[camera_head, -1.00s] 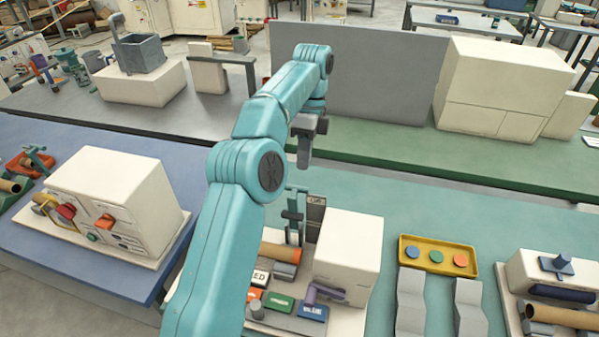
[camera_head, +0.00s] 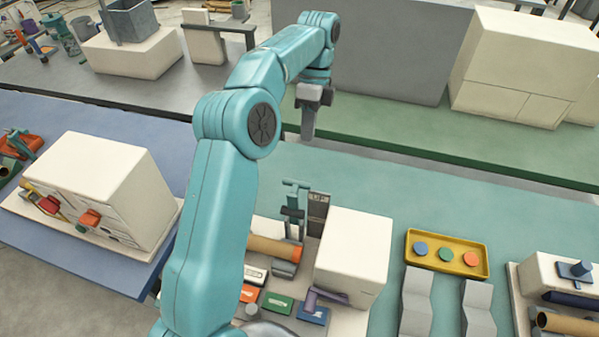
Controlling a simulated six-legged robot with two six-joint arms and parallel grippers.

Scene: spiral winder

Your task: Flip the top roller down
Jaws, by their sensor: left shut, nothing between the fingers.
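The winder in front of me has a brown tube (camera_head: 273,248) lying across it, with a grey roller (camera_head: 284,269) just below the tube. A teal upright arm (camera_head: 296,195) with a dark grey part stands behind the tube; it looks like the raised top roller, but I cannot tell for sure. My left gripper (camera_head: 308,136) is shut and empty, pointing down above and beyond that upright, apart from it. My left arm hides the winder's left side. My right gripper is not in view.
A cream box (camera_head: 354,255) stands right of the upright. Coloured labelled blocks (camera_head: 279,303) and a purple lever (camera_head: 324,297) sit in front. A yellow tray (camera_head: 447,253) with discs and grey cradles (camera_head: 416,300) lie to the right.

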